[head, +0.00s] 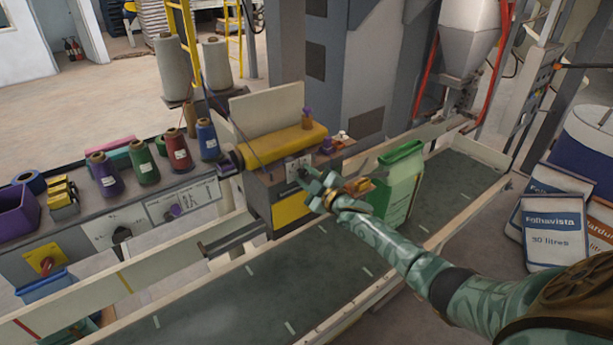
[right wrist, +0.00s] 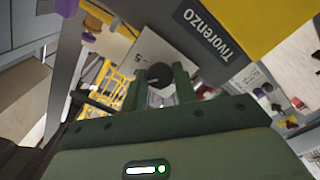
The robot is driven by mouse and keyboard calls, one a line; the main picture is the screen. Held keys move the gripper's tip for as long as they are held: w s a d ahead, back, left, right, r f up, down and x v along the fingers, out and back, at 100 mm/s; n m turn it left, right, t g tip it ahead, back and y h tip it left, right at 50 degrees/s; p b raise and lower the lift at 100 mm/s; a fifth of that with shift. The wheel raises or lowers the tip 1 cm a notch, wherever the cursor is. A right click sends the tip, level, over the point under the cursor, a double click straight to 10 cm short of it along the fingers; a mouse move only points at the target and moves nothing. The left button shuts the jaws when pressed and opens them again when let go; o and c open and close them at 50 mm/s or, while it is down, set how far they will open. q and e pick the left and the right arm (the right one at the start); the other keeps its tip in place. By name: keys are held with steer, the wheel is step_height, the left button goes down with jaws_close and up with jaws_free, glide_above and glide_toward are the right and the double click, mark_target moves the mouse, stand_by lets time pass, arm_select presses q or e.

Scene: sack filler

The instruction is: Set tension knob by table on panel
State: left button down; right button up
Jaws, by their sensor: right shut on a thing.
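A black round knob (right wrist: 159,76) sits on a pale dial plate (right wrist: 128,62) with a "5" legible on it, in the right wrist view. My right gripper (right wrist: 161,84) has its two fingers around this knob, shut on it. In the head view my right gripper (head: 309,182) is at the front panel (head: 294,168) of the yellow-topped sewing machine (head: 285,143); the fingers largely hide the knob there. My left gripper is out of view.
Thread spools (head: 178,150) stand on the bench at left, near a purple bin (head: 17,211). A green-and-white sack (head: 400,180) stands on the conveyor (head: 455,190) beside my right forearm. Filled bags (head: 553,232) are at right. The near conveyor is clear.

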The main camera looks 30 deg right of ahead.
steer(key=o, duration=1)
steer(key=shift+d, duration=0.1)
steer(key=s, duration=0.5)
steer(key=s+d, duration=0.1)
steer(key=s, duration=1)
steer(key=shift+s+d, duration=0.15)
steer(key=shift+f, duration=0.1)
